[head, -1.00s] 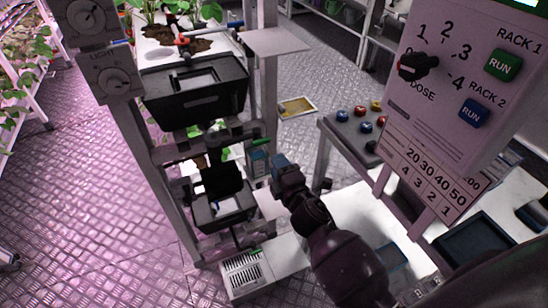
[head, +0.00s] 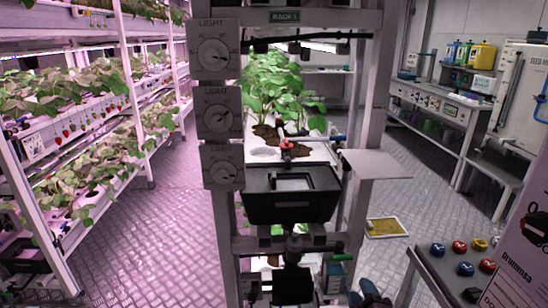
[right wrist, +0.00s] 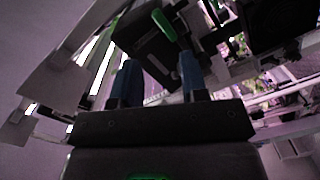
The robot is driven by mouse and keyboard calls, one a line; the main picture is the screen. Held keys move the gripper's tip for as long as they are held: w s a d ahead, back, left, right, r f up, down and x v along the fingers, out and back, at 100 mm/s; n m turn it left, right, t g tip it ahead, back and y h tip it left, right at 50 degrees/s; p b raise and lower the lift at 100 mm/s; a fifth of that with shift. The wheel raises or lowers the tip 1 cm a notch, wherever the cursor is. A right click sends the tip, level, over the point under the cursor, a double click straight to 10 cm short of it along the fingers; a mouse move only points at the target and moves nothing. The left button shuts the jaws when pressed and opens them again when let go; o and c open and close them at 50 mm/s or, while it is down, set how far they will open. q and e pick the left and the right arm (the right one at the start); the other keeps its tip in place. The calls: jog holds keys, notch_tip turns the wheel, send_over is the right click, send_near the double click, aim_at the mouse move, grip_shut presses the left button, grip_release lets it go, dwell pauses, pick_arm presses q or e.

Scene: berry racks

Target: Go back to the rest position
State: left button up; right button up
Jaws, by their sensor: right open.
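My right gripper (head: 370,294) shows at the bottom edge of the head view, just right of the plant rack's lower part. Only its blue tip area shows there; most of the arm is out of frame. In the right wrist view its two blue fingers (right wrist: 157,80) stand apart with nothing between them. Beyond them are a dark box (right wrist: 146,50) and a green handle (right wrist: 164,24), which appear close to the fingertips; I cannot tell whether they touch. My left gripper is not in view.
The rack has light dials (head: 215,112), a black tray (head: 292,205) and a side shelf (head: 376,164). A yellow pad (head: 386,227) lies on the floor. Floor is clear at left.

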jog(key=s+d+f+m+g, duration=0.2)
jog(key=s+f+m, duration=0.2)
jog(key=s, duration=0.4)
jog(key=s+d+f+m+g, duration=0.1)
jog(key=s+f+m+g, duration=0.1)
jog(key=s, duration=0.7)
jog(key=s+d+f+m+g+p, duration=0.1)
jog(key=s+d+f+m+g, duration=0.1)
jog(key=s+f+m, duration=0.3)
jog(key=s, duration=0.4)
jog(key=shift+d+f+m+g, duration=0.3)
jog(key=shift+d, duration=0.05)
